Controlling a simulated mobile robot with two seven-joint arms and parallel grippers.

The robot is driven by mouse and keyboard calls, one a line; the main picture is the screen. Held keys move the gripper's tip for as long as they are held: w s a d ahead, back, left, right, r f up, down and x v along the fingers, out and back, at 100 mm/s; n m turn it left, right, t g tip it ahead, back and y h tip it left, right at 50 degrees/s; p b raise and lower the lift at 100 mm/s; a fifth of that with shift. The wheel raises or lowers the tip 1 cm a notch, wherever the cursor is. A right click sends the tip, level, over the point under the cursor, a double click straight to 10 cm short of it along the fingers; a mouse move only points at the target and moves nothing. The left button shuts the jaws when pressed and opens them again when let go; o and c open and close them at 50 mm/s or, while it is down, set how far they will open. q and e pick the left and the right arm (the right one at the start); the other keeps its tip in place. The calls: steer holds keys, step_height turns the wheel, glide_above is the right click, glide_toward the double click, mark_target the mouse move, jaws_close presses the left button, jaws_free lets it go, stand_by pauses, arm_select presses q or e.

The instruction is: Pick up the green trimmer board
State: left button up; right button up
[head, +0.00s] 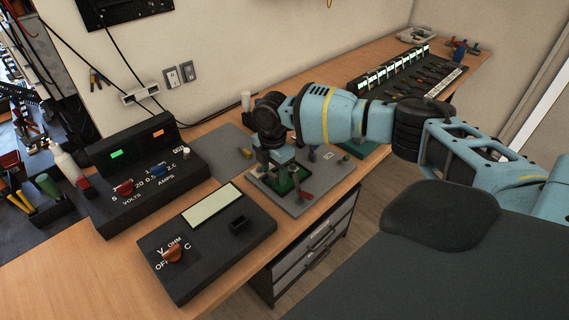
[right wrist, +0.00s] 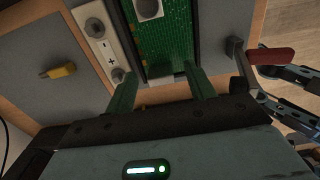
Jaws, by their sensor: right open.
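The green trimmer board (right wrist: 170,45) lies in a dark-edged holder in the right wrist view, with a round grey part on its face. In the head view, part of the green board (head: 286,184) shows beneath my right gripper (head: 284,172). My right gripper also shows in the right wrist view (right wrist: 160,85), open, its two fingers apart near the board's near end. I cannot tell whether the fingers touch the board. A small grey block sits at that end, between the fingertips. My left gripper is out of view.
A red-handled lever (right wrist: 270,56) stands right of the board, and a plus-minus terminal strip (right wrist: 98,42) lies left. A black meter (head: 206,245) and a power supply (head: 140,185) stand left of the fixture. A black rack (head: 405,80) stands farther back.

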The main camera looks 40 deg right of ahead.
steer(key=shift+f, duration=0.4)
steer(key=shift+c, duration=0.2)
steer(key=c, duration=1)
step_height(320, 180, up, 18)
steer(key=shift+r+p, duration=0.1)
steer(key=shift+p, duration=0.65)
